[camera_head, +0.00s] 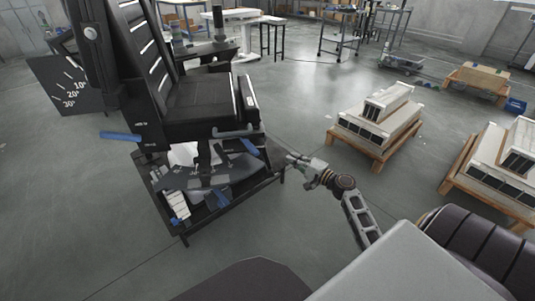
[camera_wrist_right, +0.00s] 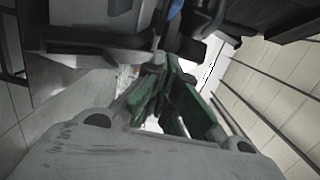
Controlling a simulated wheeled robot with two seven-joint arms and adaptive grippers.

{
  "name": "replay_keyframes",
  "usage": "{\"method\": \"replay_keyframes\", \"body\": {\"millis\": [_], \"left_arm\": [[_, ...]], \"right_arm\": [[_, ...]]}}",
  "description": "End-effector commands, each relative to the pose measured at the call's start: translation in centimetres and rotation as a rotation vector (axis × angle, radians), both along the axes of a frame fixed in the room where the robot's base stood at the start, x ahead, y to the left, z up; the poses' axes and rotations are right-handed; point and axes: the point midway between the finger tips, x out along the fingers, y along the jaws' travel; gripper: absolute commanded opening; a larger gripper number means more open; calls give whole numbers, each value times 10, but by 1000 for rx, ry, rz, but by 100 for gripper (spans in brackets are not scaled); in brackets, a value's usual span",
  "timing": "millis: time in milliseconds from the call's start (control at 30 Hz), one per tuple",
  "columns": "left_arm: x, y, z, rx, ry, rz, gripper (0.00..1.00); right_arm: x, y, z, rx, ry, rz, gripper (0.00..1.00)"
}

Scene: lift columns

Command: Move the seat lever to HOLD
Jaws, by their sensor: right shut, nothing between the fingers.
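The black seat (camera_head: 200,98) stands on a low dark platform. A blue lever (camera_head: 120,136) sticks out to the left of the seat base, under small white lettering too small to read. A grey-blue handle (camera_head: 233,132) runs along the seat's lower front edge, with a blue piece (camera_head: 250,146) below it. I cannot tell which is the seat lever, and no HOLD mark is readable. My right gripper (camera_head: 290,159) is shut and empty, right of the platform, apart from these parts. Its fingers (camera_wrist_right: 158,66) meet in the wrist view, below a blue part (camera_wrist_right: 174,9). My left gripper is out of view.
The platform (camera_head: 232,207) carries grey and blue parts under the seat. An angle board (camera_head: 67,84) stands at the left. Pallets with grey blocks (camera_head: 375,122) stand at the right. The floor between platform and pallets is free.

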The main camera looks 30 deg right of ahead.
Motion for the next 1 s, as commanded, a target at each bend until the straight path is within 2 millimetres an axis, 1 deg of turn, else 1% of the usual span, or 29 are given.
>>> {"method": "replay_keyframes", "body": {"millis": [133, 567, 767, 1000], "left_arm": [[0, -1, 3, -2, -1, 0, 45], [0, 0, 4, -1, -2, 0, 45], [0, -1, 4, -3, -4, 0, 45], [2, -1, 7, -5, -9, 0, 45]], "right_arm": [[0, -2, 7, 11, -17, 1, 0], [3, -1, 7, 9, -15, 1, 0], [14, 2, 7, 9, -16, 2, 0], [37, 8, 7, 9, -16, 2, 0]]}}
